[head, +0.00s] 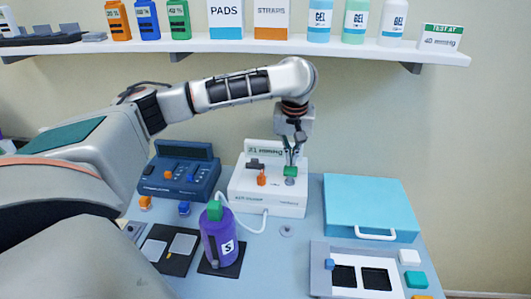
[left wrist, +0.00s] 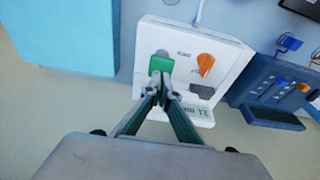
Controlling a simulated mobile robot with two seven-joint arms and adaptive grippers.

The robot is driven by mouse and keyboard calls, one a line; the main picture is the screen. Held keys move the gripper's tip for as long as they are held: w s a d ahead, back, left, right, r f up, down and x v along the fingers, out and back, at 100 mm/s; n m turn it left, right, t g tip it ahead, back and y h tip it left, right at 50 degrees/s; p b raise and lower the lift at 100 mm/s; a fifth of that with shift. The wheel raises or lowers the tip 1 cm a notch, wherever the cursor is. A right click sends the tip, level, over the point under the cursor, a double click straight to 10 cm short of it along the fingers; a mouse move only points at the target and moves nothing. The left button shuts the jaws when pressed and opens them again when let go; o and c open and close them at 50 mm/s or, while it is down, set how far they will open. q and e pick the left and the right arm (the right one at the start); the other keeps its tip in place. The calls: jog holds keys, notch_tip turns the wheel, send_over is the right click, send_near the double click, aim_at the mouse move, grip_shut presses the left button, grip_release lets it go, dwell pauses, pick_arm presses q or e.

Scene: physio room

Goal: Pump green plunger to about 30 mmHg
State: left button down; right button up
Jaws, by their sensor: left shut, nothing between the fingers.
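The white pump unit (head: 240,200) stands on the table against the wall; it also shows in the left wrist view (left wrist: 220,52). Its green plunger (head: 290,172) is on the right side of the unit and shows in the left wrist view (left wrist: 161,64). The display (head: 264,150) seems to read 21 mmHg. My left gripper (head: 292,160) is shut and empty, pointing down with its tips right at the plunger's top; I cannot tell if they touch. In the left wrist view its tips (left wrist: 163,86) meet beside the green cap. My right gripper is not in view.
An orange knob (head: 262,180) is left of the plunger. A dark blue device (head: 180,180) stands left, a turquoise case (head: 370,203) right. A purple bottle (head: 219,240) is in front. A shelf (head: 330,46) with boxes, bottles and a "TEST AT" card (head: 441,38) hangs above.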

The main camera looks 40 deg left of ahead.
aim_at(291, 170)
pick_arm(q)
jog(key=shift+f, duration=2.25)
jog(key=shift+r, duration=2.25)
jog(key=shift+r, duration=2.55)
jog(key=shift+f, duration=0.1)
